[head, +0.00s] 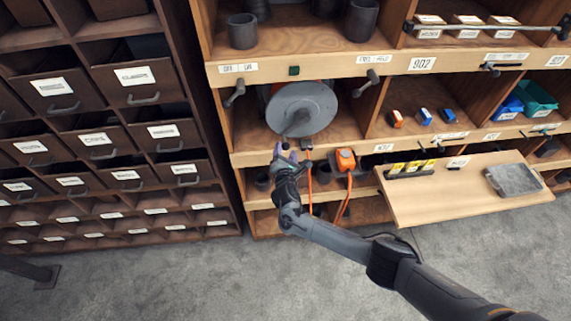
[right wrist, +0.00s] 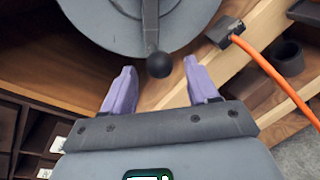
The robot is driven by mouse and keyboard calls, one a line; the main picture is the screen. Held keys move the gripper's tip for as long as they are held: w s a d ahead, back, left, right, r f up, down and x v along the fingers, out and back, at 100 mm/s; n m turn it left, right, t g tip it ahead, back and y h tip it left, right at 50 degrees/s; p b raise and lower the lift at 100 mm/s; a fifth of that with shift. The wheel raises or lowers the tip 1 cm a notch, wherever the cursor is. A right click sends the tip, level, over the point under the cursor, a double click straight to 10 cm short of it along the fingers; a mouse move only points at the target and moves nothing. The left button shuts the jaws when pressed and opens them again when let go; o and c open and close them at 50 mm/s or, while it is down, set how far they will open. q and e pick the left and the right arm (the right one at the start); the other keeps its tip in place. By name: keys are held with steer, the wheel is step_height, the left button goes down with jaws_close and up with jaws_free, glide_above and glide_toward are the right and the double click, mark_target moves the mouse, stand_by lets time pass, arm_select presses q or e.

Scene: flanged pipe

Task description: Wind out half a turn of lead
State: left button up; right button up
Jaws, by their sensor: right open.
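A grey cable reel (head: 303,108) stands in a shelf bay, its round face toward me; it also fills the top of the right wrist view (right wrist: 95,18). Its crank arm (right wrist: 151,25) points down and ends in a round black knob (right wrist: 159,65). My right gripper (head: 286,158) is below the reel's lower edge. In the right wrist view the gripper (right wrist: 160,82) is open, its purple fingers either side of the knob's lower end and apart from it. The orange lead (right wrist: 268,68) hangs from a dark block (right wrist: 224,32) beside the reel. My left gripper is not in view.
An orange box (head: 345,160) with its cable hangs at the shelf edge. A wooden work board (head: 450,200) juts out at the right. Dark drawers (head: 98,140) stand at the left. The grey floor in front is clear.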

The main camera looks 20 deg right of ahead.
steer(key=v, duration=0.7)
steer(key=shift+s+a+p, duration=0.2)
steer(key=shift+s+p, duration=0.1)
steer(key=shift+p, duration=0.1)
steer(key=shift+f, duration=0.1)
